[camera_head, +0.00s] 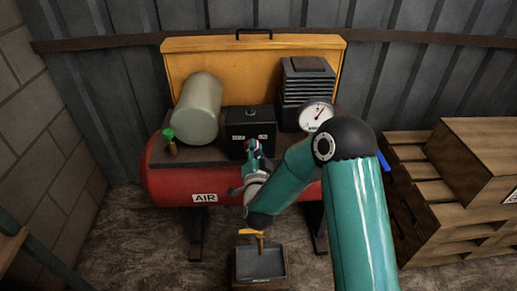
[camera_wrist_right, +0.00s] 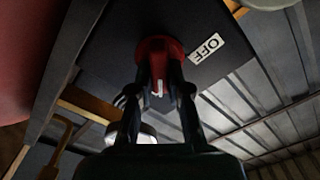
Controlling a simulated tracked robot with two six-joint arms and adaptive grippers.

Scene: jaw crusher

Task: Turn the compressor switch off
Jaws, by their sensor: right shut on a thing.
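The compressor has a red tank (camera_head: 170,178) marked AIR and a black switch box (camera_head: 246,116) on top. A red rotary switch knob (camera_wrist_right: 160,50) sticks out of the box's face. A white OFF label (camera_wrist_right: 207,47) lies to the right of the knob in the right wrist view. My right gripper (camera_head: 253,150) is at the front of the box, and its fingers are shut on the knob. A short white mark shows on the knob between the fingers. In the head view the gripper mostly hides the knob. My left gripper is out of view.
A pressure gauge (camera_head: 316,115) stands right of the box, and a pale cylinder (camera_head: 196,108) and green-capped valve (camera_head: 169,138) stand left. A yellow tap (camera_head: 251,233) sits over a tray (camera_head: 260,280) below. Wooden pallets (camera_head: 440,215) with a crate (camera_head: 485,155) are at right.

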